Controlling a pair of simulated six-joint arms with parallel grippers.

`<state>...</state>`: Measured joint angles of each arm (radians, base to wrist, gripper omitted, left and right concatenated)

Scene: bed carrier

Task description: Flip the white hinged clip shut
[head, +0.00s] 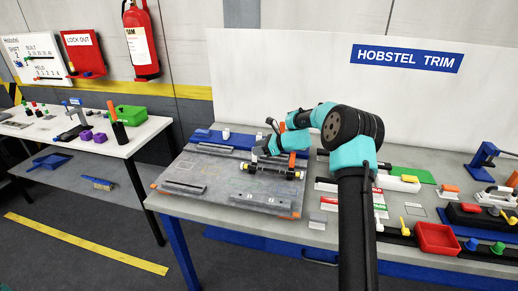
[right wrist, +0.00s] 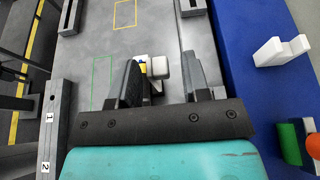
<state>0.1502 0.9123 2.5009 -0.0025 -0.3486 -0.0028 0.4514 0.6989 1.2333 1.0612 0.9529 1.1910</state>
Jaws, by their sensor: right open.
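A small white piece (right wrist: 160,67), which looks like the white clip, shows between the fingers of my right gripper (right wrist: 165,82) in the right wrist view. A yellow bit (right wrist: 143,68) sits beside it, partly behind the left finger. The right gripper's fingers are apart. I cannot tell whether either finger touches the white piece, or how far its hinge is turned. In the head view the right gripper (head: 259,150) is low over the grey carrier plate (head: 215,187), just behind a dark bar with pale ends (head: 274,171). My left gripper is not in view.
A blue strip (head: 236,140) runs along the plate's back, with a white forked holder (right wrist: 282,50) on it. An orange upright (head: 292,159) stands close to the right gripper. A red tray (head: 436,238) is at the right. The plate's front left is mostly clear.

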